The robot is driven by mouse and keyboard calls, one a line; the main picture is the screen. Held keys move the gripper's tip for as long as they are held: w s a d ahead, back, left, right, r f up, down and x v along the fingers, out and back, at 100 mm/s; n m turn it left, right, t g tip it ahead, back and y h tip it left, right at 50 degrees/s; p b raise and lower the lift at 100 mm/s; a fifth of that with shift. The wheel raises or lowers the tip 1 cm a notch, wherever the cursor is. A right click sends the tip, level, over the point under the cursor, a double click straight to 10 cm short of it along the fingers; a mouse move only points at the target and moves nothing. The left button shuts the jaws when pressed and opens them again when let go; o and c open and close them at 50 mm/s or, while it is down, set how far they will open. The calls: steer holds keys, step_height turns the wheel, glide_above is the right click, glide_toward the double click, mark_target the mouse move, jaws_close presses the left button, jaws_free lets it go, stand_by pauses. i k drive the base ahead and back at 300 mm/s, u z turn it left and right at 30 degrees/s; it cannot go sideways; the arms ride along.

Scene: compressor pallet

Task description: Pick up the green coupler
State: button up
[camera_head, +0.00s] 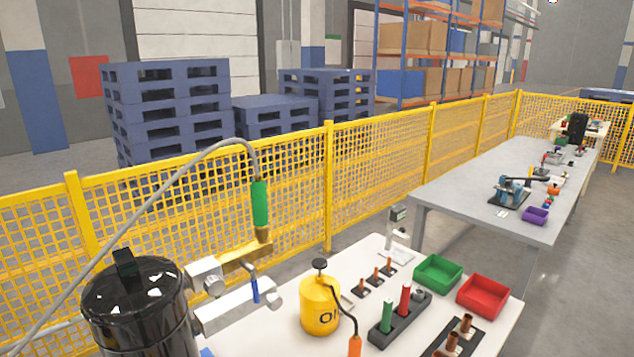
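A green sleeve (260,203) with a brass-coloured tip hangs upright at the end of a grey hose, in front of the yellow fence. Its tip is close to a brass-coloured bar (246,255); I cannot tell whether they touch. A second green piece, a slim cylinder (387,316), stands upright in a dark holder (409,325) on the near white table, beside a red cylinder (405,299). I cannot tell which of the two green pieces is the coupler. My gripper is not in view.
A glossy black tank (135,305) and grey-white fittings (235,304) stand at the left. A yellow oil can (320,304), a green bin (438,273) and a red bin (483,296) are on the white table. A yellow mesh fence (385,160) runs behind.

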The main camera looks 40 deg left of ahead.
mark_target(259, 189)
steer(key=i, duration=1.55)
steer(key=u, duration=5.2)
steer(key=i, duration=0.5)
steer(key=u, duration=0.05)
